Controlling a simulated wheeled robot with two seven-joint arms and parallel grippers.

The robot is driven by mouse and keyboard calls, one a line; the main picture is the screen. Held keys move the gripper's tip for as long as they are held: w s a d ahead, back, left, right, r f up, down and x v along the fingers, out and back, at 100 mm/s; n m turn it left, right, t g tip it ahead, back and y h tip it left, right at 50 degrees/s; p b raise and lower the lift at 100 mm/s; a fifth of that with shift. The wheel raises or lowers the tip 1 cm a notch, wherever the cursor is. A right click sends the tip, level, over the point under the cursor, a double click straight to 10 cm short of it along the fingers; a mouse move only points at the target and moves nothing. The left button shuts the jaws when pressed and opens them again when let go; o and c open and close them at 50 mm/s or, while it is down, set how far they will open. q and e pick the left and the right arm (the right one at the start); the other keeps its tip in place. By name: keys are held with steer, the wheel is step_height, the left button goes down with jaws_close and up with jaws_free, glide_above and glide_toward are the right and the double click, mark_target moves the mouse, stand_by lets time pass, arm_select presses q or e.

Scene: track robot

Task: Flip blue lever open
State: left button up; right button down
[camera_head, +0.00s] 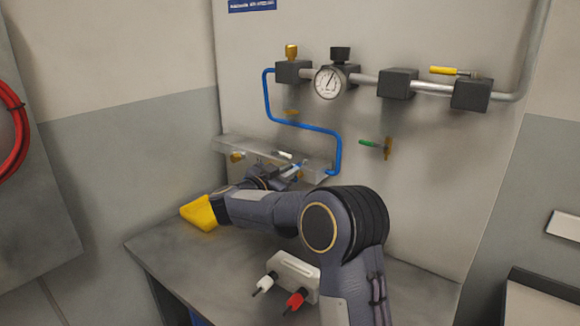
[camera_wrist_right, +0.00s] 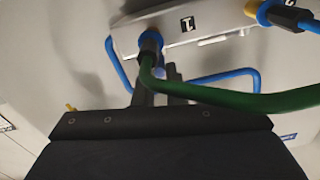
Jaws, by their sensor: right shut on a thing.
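The blue lever (camera_head: 292,169) is a small light-blue piece at the front of the grey manifold bar on the wall. My right gripper (camera_head: 278,174) reaches it from the lower left, and my forearm hides part of the area. In the wrist view, my right gripper (camera_wrist_right: 162,80) has its two dark fingers close together. A small patch of the blue lever (camera_wrist_right: 167,71) shows between them, and the fingers are shut on it. The lever's exact angle cannot be told. My left gripper is not in view.
The manifold bar (camera_head: 238,144) carries a brass fitting. A blue pipe (camera_head: 300,125) runs above it. A green lever (camera_head: 370,143) is to the right. A yellow object (camera_head: 199,213) and a box with white and red plugs (camera_head: 292,268) are on the table. A green hose (camera_wrist_right: 235,98) crosses the wrist view.

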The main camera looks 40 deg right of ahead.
steer(key=c, duration=1.5)
jaws_free()
steer(key=b+v, duration=0.1)
steer(key=v, duration=0.7)
steer(key=shift+d, duration=0.1)
